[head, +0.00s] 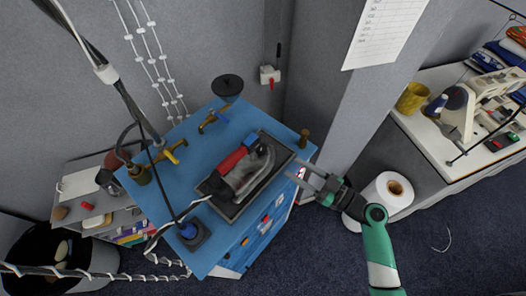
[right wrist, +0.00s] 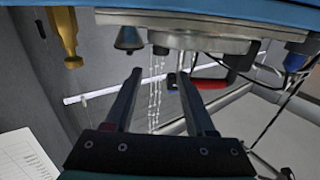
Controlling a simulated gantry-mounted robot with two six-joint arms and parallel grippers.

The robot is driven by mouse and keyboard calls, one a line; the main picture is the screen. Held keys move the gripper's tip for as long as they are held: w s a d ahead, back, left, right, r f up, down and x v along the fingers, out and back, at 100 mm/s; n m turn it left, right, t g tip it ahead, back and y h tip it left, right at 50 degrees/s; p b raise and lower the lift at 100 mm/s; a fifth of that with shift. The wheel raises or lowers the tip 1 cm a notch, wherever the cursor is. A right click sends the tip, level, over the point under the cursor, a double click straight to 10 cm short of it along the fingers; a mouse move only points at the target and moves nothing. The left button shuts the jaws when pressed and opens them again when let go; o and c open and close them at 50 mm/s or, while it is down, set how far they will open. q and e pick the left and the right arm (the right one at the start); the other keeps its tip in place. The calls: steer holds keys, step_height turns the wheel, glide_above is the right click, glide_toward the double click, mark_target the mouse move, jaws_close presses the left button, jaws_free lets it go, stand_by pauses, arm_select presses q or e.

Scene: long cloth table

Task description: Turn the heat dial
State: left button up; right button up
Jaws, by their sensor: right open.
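A blue ironing station (head: 175,205) stands in the middle of the head view. A grey iron (head: 252,172) with a red handle lies in a dark tray (head: 285,157) on its top. A small white and red spot (head: 300,172) shows at the station's right side, by my right fingertips; I cannot tell whether it is the heat dial. My right gripper (head: 306,173) is open beside the station's right edge. In the right wrist view its two fingers (right wrist: 160,75) are apart, with nothing seen held between them. My left gripper is not in view.
A grey pillar (head: 335,110) rises behind my right gripper. A white roll (head: 382,192) stands to its right. A sewing machine (head: 460,112) is on the right-hand table.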

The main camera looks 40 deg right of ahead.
mark_target(266, 151)
steer(key=w, duration=0.3)
steer(key=w+a+p, duration=0.1)
steer(key=w, duration=0.3)
steer(key=w+p, duration=0.1)
steer(key=w, duration=0.3)
steer(key=shift+w+a, duration=0.2)
steer(key=shift+a, duration=0.2)
jaws_close()
